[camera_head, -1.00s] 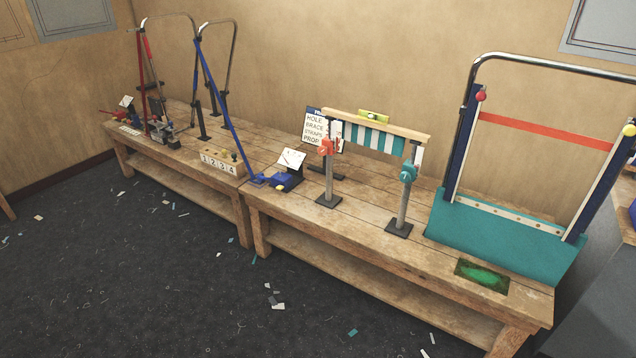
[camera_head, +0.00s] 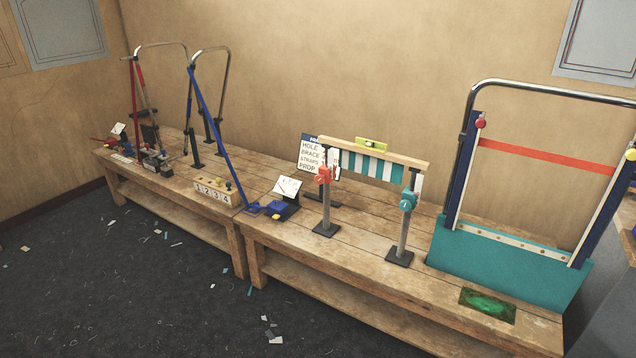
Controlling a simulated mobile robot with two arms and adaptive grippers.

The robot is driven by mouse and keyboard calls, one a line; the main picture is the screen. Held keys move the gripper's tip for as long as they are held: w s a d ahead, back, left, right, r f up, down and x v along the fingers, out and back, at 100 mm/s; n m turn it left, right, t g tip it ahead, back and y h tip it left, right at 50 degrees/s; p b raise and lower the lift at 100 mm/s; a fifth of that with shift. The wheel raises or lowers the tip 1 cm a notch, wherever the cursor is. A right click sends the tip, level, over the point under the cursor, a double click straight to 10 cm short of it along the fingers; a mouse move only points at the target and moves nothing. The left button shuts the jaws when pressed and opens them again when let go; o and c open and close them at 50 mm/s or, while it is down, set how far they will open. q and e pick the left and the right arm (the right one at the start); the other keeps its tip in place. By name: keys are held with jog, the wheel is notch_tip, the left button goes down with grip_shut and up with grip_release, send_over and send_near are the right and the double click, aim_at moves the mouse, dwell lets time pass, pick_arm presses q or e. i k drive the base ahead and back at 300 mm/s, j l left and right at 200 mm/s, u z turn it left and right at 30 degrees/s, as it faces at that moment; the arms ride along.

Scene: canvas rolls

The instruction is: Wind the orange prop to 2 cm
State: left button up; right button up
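The orange prop (camera_head: 324,196) stands upright on the right-hand bench, on a dark square foot, with an orange winding head near its top. A teal prop (camera_head: 406,221) stands to its right on its own dark foot. A wooden beam (camera_head: 399,157) with a teal-and-white striped cloth under it spans above both props. A small yellow-green level (camera_head: 372,144) lies on the beam. Any height scale on the orange prop is too small to read. Neither of my grippers is in view.
A sign (camera_head: 311,158) reading HOLE, BRACE, STRAPS, PROP stands behind the orange prop. A blue device with a white card (camera_head: 288,187) sits to its left. A large teal-and-navy frame (camera_head: 510,255) stands at right. The front bench top (camera_head: 350,258) is clear; scraps litter the floor.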

aim_at(319, 179)
jog(key=i+l, duration=0.1)
jog(key=i, duration=0.8)
jog(key=j+u, duration=0.05)
